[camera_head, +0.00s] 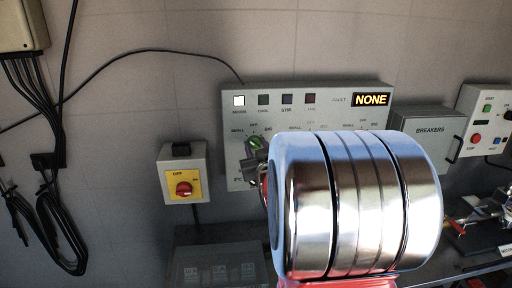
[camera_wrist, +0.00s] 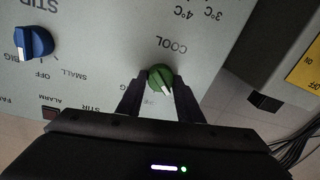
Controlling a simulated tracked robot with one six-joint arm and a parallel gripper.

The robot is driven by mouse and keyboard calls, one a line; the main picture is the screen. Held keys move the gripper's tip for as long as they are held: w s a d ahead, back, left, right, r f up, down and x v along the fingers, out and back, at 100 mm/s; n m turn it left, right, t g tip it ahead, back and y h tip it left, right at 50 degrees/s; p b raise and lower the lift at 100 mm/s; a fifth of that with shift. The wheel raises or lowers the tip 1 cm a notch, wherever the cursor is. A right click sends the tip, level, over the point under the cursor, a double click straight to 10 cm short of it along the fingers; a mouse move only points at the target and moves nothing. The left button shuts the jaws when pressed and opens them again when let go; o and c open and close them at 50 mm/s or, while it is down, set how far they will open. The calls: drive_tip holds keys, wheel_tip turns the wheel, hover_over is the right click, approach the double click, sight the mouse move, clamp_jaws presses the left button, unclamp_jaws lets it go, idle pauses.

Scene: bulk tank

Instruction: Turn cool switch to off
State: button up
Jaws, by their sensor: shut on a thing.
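The cool switch is a green knob (camera_wrist: 160,78) with a white pointer mark, on the grey control panel (camera_wrist: 110,40). In the wrist view the knob sits under the word COOL, and its white mark points down and slightly right. My gripper (camera_wrist: 161,84) is shut on the green knob, one dark finger on each side. The label by the mark is partly hidden by my fingers, so I cannot read the setting. In the head view the green knob (camera_head: 254,143) is at the panel's left, with my gripper (camera_head: 257,153) at it.
A blue stir knob (camera_wrist: 33,43) is beside the cool switch. A yellow box with a red rotary switch (camera_head: 183,188) is left of the panel. A breakers box (camera_head: 428,125) is to the right. The display (camera_head: 371,99) reads NONE. My arm hides the panel's lower right.

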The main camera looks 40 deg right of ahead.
drive_tip(key=shift+m, duration=0.3)
drive_tip(key=m, duration=0.5)
drive_tip(key=shift+a+f, duration=0.1)
drive_tip(key=shift+f+m+h, duration=0.1)
drive_tip(key=shift+m+h, duration=0.2)
drive_tip(key=shift+m, duration=2)
drive_tip(key=o, duration=1.1)
drive_tip(key=shift+c, duration=0.2)
drive_tip(key=shift+s, duration=0.1)
